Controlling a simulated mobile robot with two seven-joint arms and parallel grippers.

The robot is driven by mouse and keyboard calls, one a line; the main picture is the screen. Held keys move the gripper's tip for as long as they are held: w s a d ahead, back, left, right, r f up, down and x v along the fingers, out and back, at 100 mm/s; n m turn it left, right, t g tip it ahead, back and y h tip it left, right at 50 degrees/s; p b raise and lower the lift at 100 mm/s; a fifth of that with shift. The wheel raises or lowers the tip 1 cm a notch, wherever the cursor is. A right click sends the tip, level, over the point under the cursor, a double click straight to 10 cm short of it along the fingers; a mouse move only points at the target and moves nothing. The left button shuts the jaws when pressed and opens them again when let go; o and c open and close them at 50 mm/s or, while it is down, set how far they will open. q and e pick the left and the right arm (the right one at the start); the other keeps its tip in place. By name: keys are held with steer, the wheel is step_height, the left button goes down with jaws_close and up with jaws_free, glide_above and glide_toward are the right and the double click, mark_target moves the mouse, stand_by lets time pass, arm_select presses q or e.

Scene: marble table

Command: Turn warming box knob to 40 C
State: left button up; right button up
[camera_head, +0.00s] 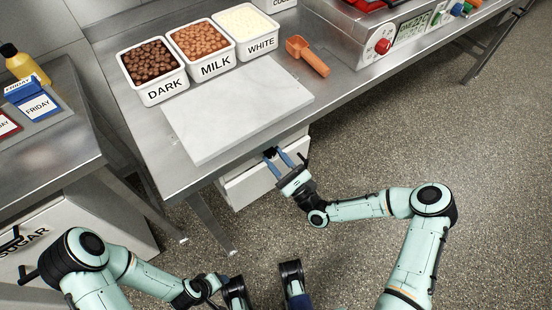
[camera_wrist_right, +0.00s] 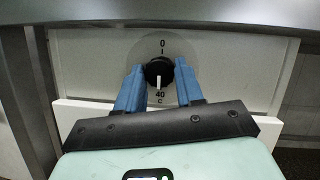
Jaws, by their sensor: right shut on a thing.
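The warming box (camera_head: 248,188) is a white box under the marble table. In the right wrist view its front panel (camera_wrist_right: 84,60) carries a black round knob (camera_wrist_right: 159,70) on a pale dial with 0 at the top and 40 C at the bottom. The knob's white pointer line points down, at the 40 mark. My right gripper (camera_wrist_right: 160,78) has its blue fingers on either side of the knob, shut on it; it also shows in the head view (camera_head: 278,157). My left gripper (camera_head: 222,281) is low in the head view, its fingers too unclear to judge.
On the table (camera_head: 345,85) above stand tubs of dark (camera_head: 165,92), milk (camera_head: 212,66) and white (camera_head: 256,45) pieces, a marble slab (camera_head: 240,108), an orange scoop (camera_head: 306,56) and a machine with a red knob (camera_head: 382,46). The floor at right is clear.

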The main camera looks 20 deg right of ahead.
steer(key=shift+r, duration=0.1)
stand_by(0.4)
steer(key=o, duration=1)
steer(key=shift+w, duration=0.1)
steer(key=shift+o, duration=0.2)
steer(key=v, duration=1.3)
steer(key=shift+s, duration=0.25)
